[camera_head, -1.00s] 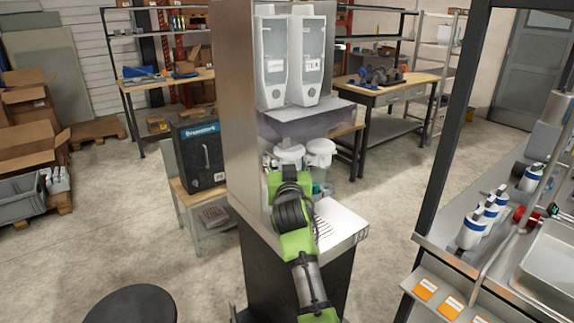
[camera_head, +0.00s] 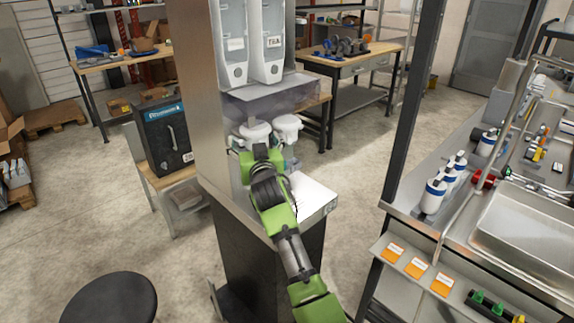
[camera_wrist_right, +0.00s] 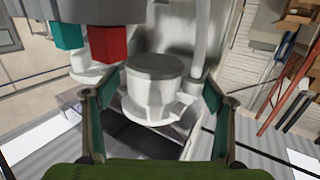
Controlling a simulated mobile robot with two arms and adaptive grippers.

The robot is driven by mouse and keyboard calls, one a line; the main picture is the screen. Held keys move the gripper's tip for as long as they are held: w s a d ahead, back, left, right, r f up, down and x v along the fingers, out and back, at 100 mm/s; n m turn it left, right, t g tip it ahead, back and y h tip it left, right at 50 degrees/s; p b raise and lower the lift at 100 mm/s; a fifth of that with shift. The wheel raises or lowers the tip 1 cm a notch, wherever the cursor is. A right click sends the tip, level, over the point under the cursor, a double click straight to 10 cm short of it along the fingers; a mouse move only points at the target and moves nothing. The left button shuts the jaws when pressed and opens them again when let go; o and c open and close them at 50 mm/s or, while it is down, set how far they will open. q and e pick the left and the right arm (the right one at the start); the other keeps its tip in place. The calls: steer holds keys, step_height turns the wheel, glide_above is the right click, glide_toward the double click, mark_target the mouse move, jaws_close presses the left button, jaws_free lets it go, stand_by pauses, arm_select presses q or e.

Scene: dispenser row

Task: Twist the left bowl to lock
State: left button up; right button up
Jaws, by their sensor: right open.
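Two white bowls hang side by side under the dispensers on the metal stand. The left bowl (camera_head: 255,132) shows partly behind my right gripper (camera_head: 262,158) in the head view; the right bowl (camera_head: 287,126) is beside it. In the right wrist view, a white round bowl with a grey top and side lugs (camera_wrist_right: 152,95) sits between the teal fingers of my right gripper (camera_wrist_right: 150,103). The fingers are wide apart, one on each side, with visible gaps. In the head view the fingers are hidden by my own wrist. My left gripper is not in view.
Two tall dispensers (camera_head: 248,45) stand above the bowls. A pale shelf (camera_head: 312,196) lies below. The stand's metal side wall (camera_head: 203,100) rises close on the left. A counter with bottles (camera_head: 435,190) and a sink (camera_head: 530,230) is at the right. A black stool (camera_head: 110,298) is front left.

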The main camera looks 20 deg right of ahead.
steer(key=shift+s+d+r+n+y+p, duration=0.15)
steer(key=shift+n+y+p, duration=0.25)
steer(key=shift+y+p, duration=0.2)
steer(key=shift+d+r+n+y+p, duration=0.1)
steer(key=shift+n+y+p, duration=0.3)
steer(key=shift+y+p, duration=0.2)
steer(key=shift+f+n+y+p, duration=0.15)
steer(key=shift+n+y+p, duration=0.4)
steer(key=shift+y, duration=0.45)
steer(key=shift+n+y+p, duration=0.5)
steer(key=shift+n+y, duration=0.05)
steer(key=shift+y, duration=0.05)
steer(key=shift+n+y, duration=0.4)
steer(key=shift+y, duration=0.3)
steer(key=shift+d+n+y, duration=0.1)
steer(key=shift+n+y, duration=0.3)
steer(key=shift+y, duration=0.1)
arm_select(q)
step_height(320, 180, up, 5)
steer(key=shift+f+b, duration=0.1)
steer(key=shift+b, duration=0.3)
arm_select(e)
steer(key=shift+f+n+g+y, duration=0.1)
steer(key=shift+n+g+y, duration=0.2)
steer(key=shift+y, duration=0.2)
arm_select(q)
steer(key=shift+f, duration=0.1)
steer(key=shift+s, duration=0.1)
arm_select(e)
steer(key=shift+s+f, duration=0.1)
